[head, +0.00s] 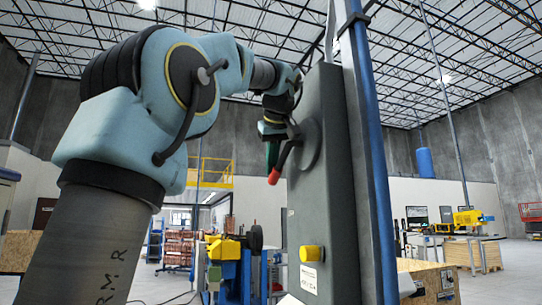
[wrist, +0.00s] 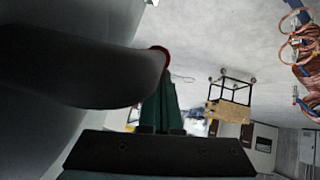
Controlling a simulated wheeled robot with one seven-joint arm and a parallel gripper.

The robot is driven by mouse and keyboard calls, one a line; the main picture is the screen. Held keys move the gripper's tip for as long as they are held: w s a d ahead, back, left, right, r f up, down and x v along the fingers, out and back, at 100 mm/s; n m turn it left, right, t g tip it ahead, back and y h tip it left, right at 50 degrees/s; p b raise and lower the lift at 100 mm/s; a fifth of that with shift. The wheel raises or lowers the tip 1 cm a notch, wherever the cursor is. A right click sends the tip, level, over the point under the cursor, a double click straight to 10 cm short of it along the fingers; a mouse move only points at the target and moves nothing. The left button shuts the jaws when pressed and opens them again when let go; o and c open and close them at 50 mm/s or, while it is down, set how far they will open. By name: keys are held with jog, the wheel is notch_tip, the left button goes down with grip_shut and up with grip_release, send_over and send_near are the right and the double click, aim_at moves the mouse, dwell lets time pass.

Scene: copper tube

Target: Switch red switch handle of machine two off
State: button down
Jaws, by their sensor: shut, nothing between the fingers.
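The switch handle (head: 285,158) is a dark lever with a red tip (head: 273,176). It comes from a round dark disc (head: 309,144) on the side of a tall grey machine cabinet (head: 322,215) and slants down to the left. My gripper (head: 272,160) has green fingers, pointing down right beside the lever near its red end. In the wrist view the dark lever (wrist: 90,75) fills the upper left, its red end (wrist: 163,49) just past the green fingertips (wrist: 162,88). The fingers are shut together and empty. I cannot tell whether they touch the lever.
A yellow knob (head: 311,254) sits low on the cabinet. A blue post (head: 370,150) runs up its right side. A blue and yellow machine (head: 228,262) stands behind at lower left. A wheeled cart (wrist: 230,95) and copper coils (wrist: 303,45) show in the wrist view.

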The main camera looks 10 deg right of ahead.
jog(key=shift+s+f+g, duration=0.1)
jog(key=shift+f+g, duration=0.15)
jog(key=shift+g, duration=0.05)
jog(key=shift+s+f, duration=0.25)
jog(key=shift+f, duration=0.35)
notch_tip(320, 180, up, 13)
jog(key=w+a+p, duration=0.1)
jog(key=a+p, duration=0.1)
jog(key=p, duration=0.4)
jog(key=shift+a+f, duration=0.1)
dwell(0.5)
